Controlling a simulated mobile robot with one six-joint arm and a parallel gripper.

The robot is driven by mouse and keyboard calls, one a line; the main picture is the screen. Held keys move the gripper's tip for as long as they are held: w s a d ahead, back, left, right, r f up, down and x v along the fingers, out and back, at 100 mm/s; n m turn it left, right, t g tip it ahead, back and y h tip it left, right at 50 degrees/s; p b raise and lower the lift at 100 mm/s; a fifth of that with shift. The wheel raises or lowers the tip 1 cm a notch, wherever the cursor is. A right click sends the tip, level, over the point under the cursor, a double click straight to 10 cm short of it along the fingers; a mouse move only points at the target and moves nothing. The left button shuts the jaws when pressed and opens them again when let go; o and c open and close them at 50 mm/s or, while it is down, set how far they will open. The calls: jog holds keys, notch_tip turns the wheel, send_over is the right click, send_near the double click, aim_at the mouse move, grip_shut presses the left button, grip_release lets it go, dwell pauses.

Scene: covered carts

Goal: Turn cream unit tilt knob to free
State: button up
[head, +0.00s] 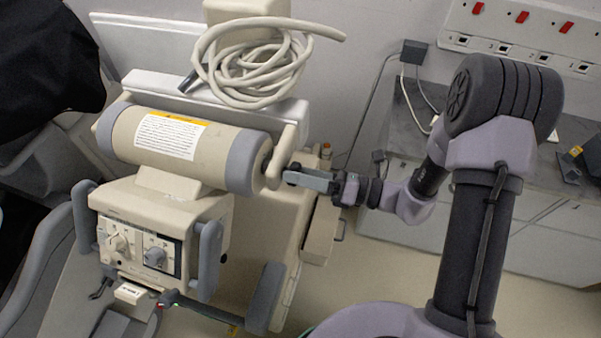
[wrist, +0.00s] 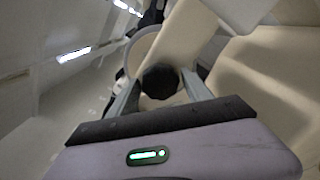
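The cream unit (head: 195,152) is a cart-mounted head with a cylinder with grey end bands and a control box below. A round black tilt knob (wrist: 160,80) shows in the wrist view on its cream side bracket (wrist: 185,35). In the head view the knob is hidden behind my gripper. My gripper (head: 290,176) reaches in from the right to the bracket at the cylinder's right end. In the wrist view its fingers (wrist: 161,82) stand on either side of the knob. I cannot tell whether they touch it. No marking of the knob's setting can be read.
A coiled cream cable (head: 250,65) lies on top of the unit. The control panel (head: 140,245) has two dials. A grey counter (head: 410,125) and a wall power strip (head: 520,35) are on the right. Bare floor (head: 375,265) shows right of the cart.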

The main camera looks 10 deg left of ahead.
jog(key=c, duration=1)
jog(key=shift+n, duration=0.3)
jog(key=n+b, duration=1.7)
jog(key=b, duration=0.1)
jog(key=shift+s+f, duration=0.1)
jog(key=shift+f, duration=0.05)
jog(key=shift+n+b, duration=0.35)
jog(key=shift+n, duration=0.05)
jog(key=o, duration=1.4)
